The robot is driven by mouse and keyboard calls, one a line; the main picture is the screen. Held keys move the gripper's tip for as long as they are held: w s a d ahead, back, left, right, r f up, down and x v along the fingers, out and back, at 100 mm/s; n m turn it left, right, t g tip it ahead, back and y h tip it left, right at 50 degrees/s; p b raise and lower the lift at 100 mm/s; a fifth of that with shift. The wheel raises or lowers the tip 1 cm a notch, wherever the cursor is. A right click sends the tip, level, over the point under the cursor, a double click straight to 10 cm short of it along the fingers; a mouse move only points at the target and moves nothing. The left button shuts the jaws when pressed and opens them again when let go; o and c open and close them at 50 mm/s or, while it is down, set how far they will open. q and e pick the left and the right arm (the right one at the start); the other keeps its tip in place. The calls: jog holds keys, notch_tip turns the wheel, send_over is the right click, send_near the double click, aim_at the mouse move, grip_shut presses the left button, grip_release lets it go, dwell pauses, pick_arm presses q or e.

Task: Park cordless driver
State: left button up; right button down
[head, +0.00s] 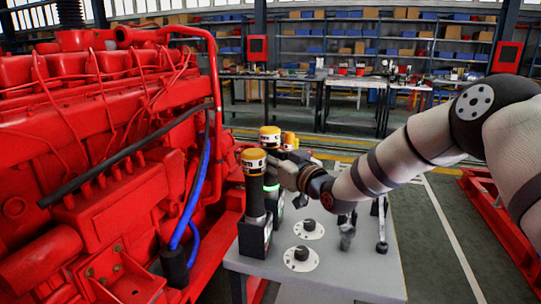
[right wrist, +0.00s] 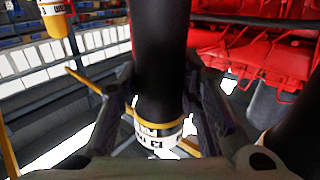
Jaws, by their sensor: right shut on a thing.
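A cordless driver with a black body and a yellow-and-white cap (head: 270,137) stands upright at the back of the grey bench top (head: 320,284). My right gripper (head: 284,168) reaches it from the right and is shut around its black body. In the right wrist view the fingers flank the held driver (right wrist: 160,60), with its banded cap between them. A similar yellow-capped driver (head: 254,190) stands just in front, in a dark base with a white label. A green glow shows low beside the held driver, whose lower end is partly hidden. My left gripper is not in view.
A red diesel engine (head: 100,170) fills the left side, close to the drivers. Another yellow object (head: 290,141) is just behind my gripper.

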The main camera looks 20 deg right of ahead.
jog(key=shift+f, duration=0.6)
jog(key=c, duration=1.1)
grip_release()
jog(key=shift+f, duration=0.2)
jog(key=v, duration=1.2)
jog(key=shift+r, duration=0.1)
